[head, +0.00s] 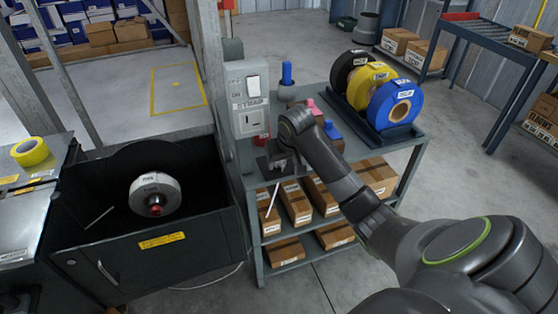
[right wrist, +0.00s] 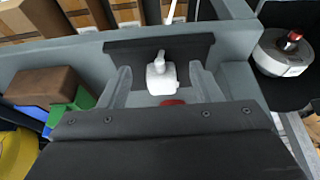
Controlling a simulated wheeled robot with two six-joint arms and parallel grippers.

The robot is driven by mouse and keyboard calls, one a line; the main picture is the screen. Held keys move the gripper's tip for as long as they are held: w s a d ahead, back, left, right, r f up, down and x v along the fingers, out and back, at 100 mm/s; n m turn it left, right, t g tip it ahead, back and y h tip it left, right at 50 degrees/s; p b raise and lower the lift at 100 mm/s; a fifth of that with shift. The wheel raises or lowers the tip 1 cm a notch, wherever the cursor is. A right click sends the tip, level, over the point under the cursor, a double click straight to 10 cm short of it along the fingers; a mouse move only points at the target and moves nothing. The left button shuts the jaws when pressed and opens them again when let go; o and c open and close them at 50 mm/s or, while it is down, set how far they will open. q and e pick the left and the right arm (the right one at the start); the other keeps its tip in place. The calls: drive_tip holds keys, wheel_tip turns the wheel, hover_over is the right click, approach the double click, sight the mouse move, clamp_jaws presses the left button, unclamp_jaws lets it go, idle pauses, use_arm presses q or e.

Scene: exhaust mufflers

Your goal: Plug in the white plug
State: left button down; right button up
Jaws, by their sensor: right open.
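In the right wrist view the white plug (right wrist: 162,80) sits against a dark holder (right wrist: 125,48) at the shelf edge. My right gripper (right wrist: 160,68) is open, with one finger on each side of the plug and gaps visible. In the head view my right gripper (head: 272,160) is low in front of the grey wall box and largely hides the plug. A white cord (head: 272,203) hangs below it. The grey box (head: 247,102) carries a white switch (head: 253,86) and a socket (head: 254,123). My left gripper is not in view.
Black, yellow and blue tape rolls (head: 397,104) stand in a rack on the cart's right. A black bin (head: 100,238) with a white reel (head: 156,193) is at left. Boxes fill the lower shelves.

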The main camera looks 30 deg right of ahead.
drive_tip(key=w, duration=0.3)
drive_tip(key=shift+d, duration=0.35)
drive_tip(key=shift+w+f, duration=0.15)
drive_tip(key=shift+f, duration=0.4)
drive_tip(key=shift+c, duration=0.2)
drive_tip(key=c, duration=1)
